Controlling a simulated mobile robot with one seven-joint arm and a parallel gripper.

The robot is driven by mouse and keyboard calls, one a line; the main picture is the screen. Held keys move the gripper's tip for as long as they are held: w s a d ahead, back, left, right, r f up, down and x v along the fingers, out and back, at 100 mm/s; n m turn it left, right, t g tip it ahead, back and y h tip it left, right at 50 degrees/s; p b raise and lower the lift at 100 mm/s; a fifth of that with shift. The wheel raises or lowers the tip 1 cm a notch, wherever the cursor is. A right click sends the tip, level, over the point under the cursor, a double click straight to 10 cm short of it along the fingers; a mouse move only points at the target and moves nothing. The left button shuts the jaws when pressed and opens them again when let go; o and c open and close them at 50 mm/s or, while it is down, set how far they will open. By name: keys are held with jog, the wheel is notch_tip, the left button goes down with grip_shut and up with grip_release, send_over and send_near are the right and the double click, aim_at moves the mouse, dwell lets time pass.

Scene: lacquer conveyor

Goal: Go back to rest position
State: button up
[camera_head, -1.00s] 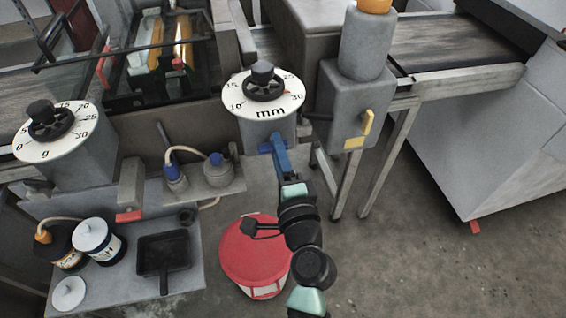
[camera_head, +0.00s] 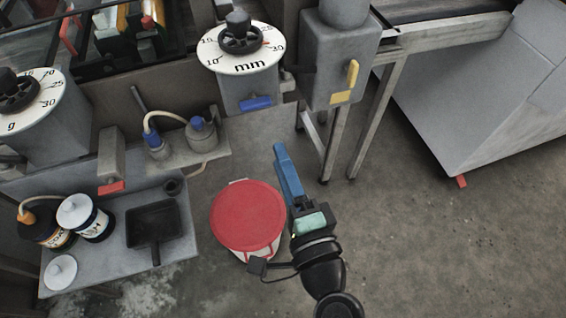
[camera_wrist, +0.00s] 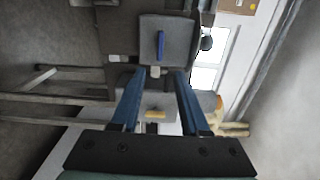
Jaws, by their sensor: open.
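My gripper (camera_head: 282,158) has blue fingers and is at the lower middle of the head view, just right of the red-lidded bin (camera_head: 247,215). In the wrist view my gripper (camera_wrist: 157,82) shows two blue fingers spread apart with nothing between them. Beyond the fingers, a grey housing with a blue handle (camera_wrist: 160,45) and a yellow handle (camera_wrist: 155,114) show. In the head view the blue handle (camera_head: 256,103) sits below the mm dial (camera_head: 243,50), well apart from my gripper.
The g dial (camera_head: 25,95) is at the left. A grey bench (camera_head: 190,215) holds a black pan (camera_head: 154,226) and lidded pots (camera_head: 84,216). A grey post box with a yellow handle (camera_head: 351,74) stands at the upper right. The floor (camera_head: 430,240) at right is bare.

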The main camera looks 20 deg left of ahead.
dwell(0.3)
jog(key=w+d+r+n+t+h+p, duration=0.1)
jog(key=w+r+n+t+p, duration=0.15)
jog(key=r, duration=0.75)
jog(key=w+d+r+n+t+h+p, duration=0.15)
jog(key=r+n, duration=0.25)
jog(key=r, duration=0.6)
jog(key=w+r+n+t+h+p, duration=0.1)
jog(key=w+r+n+p, duration=0.15)
jog(key=r, duration=0.85)
jog(key=s+d+r+t+h+p, duration=0.1)
jog(key=s+r+t+h, duration=0.1)
jog(key=r, duration=0.6)
jog(key=s+d+r+n+t+h+p, duration=0.1)
jog(key=s+d+r+t+h, duration=0.1)
jog(key=r, duration=0.6)
jog(key=s+d+r+n+t+h+p, duration=0.1)
jog(key=s+d+r+t+h, duration=0.1)
jog(key=r, duration=0.7)
jog(key=shift+s+d+t, duration=0.25)
jog(key=shift+s+t, duration=0.45)
jog(key=shift+s, duration=0.3)
jog(key=shift+h, duration=0.25)
